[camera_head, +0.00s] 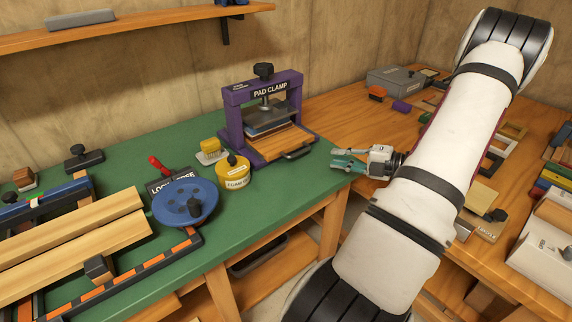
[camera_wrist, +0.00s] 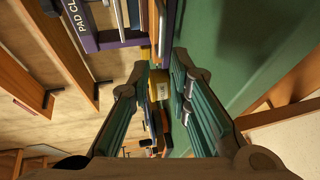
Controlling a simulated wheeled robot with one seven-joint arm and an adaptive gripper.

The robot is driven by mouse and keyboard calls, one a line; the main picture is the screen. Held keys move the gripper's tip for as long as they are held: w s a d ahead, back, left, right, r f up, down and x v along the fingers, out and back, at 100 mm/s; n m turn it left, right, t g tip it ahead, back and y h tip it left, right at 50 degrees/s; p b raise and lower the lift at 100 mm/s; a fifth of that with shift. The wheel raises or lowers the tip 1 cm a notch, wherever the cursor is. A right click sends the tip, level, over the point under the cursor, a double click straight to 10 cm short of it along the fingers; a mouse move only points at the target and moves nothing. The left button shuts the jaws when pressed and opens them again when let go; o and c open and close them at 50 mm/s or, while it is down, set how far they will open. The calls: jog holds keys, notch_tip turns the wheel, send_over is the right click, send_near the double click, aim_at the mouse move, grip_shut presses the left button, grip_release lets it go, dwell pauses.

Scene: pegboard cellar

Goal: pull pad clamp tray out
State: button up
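The pad clamp (camera_head: 236,119) is a purple frame with a dark top knob, standing near the back edge of the green bench. Its wooden tray (camera_head: 286,141) sits low in the frame, with its front part showing. A dark bar handle (camera_head: 298,154) is on the tray's front edge. My gripper (camera_head: 337,159) has teal fingers and points left, a short way right of the handle and apart from it. The fingers are open and empty. In the wrist view the clamp's lettered purple beam (camera_wrist: 82,27) is at upper left, beyond the open gripper (camera_wrist: 161,70); the handle is hard to tell there.
A yellow foam tin (camera_head: 232,177), a yellow-topped block (camera_head: 211,151) and a blue disc (camera_head: 185,203) stand left of the clamp. A wooden bench (camera_head: 335,105) with trays and boxes lies right. A shelf (camera_head: 140,25) hangs above. Green bench top right of the tray is clear.

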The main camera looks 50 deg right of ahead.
aim_at(299, 153)
jog(key=shift+w+f, duration=0.25)
jog(key=shift+w, duration=0.05)
jog(key=b+x, duration=0.1)
jog(key=x, duration=1.1)
jog(key=shift+w+b, duration=0.4)
jog(key=shift+c, duration=0.3)
grip_shut()
